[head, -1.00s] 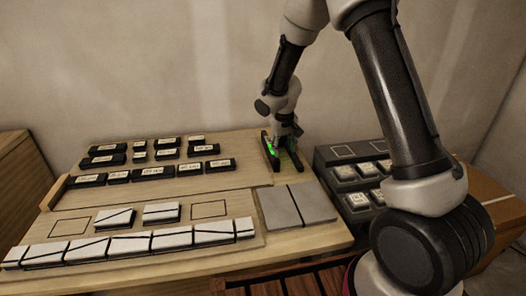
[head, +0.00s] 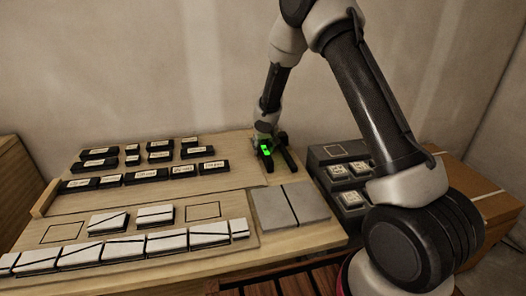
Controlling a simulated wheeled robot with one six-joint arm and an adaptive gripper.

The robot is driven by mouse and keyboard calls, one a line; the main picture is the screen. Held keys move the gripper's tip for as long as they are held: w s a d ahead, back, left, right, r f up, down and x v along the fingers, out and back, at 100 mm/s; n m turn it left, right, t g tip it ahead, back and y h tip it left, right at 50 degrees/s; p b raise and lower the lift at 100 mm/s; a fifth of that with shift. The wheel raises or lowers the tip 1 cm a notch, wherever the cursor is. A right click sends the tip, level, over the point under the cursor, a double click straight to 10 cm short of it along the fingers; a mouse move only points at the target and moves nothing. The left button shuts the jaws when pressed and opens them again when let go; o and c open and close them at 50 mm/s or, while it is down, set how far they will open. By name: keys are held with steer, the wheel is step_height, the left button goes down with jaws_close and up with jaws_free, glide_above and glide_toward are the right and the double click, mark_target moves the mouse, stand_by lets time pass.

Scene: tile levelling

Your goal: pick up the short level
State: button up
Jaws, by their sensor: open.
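Two dark bars lie side by side at the back right of the wooden bench. The left bar (head: 265,163) carries a bright green patch, which looks like a level's vial; I take it for the short level. The right bar (head: 289,161) is plain dark and slants beside it. My gripper (head: 268,142) points down over the back end of the left bar and is open. Its fingers are small and dark here, so I cannot tell whether they straddle or touch the bar.
Several labelled black blocks (head: 147,175) stand in rows at left. White tiles (head: 167,242) line the front, and two grey slabs (head: 289,206) lie before the bars. A dark tray (head: 322,154) holding pale-topped pieces stands right, beside a cardboard box (head: 484,202). The wall is close behind.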

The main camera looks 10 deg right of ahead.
jaws_close()
steer(key=shift+r, duration=0.1)
stand_by(0.3)
